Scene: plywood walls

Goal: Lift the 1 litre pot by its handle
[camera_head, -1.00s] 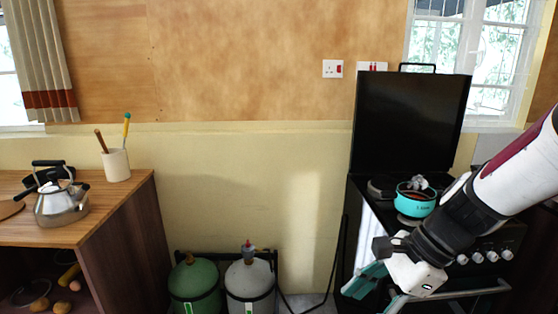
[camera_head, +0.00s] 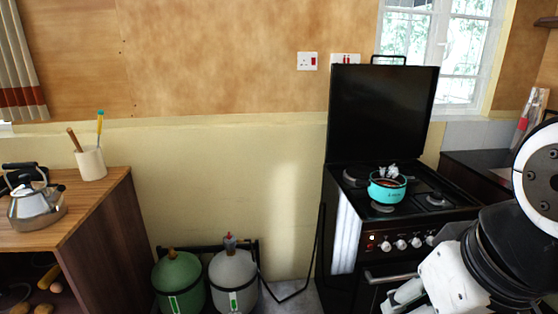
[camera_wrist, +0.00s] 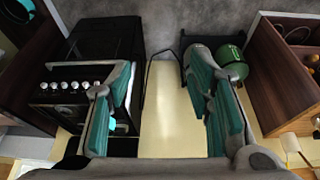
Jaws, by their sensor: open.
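The pot (camera_head: 387,190) is small and turquoise with dark contents. It stands upright on the hob of the black stove (camera_head: 420,215), with a crumpled silvery-grey thing at its back rim. I cannot make out its handle. In the wrist view, turquoise patches beside and behind the left finger look like parts of the pot (camera_wrist: 73,145). My gripper (camera_wrist: 160,78) is open and empty, its teal-padded fingers wide apart, with wall and floor between them. In the head view its fingers are mostly cut off at the bottom edge, in front of the stove and below the pot.
The stove's dark lid (camera_head: 382,115) stands raised behind the hob. A green gas cylinder (camera_head: 178,283) and a grey one (camera_head: 233,283) stand on the floor left of the stove. A wooden counter with a kettle (camera_head: 36,205) is at far left.

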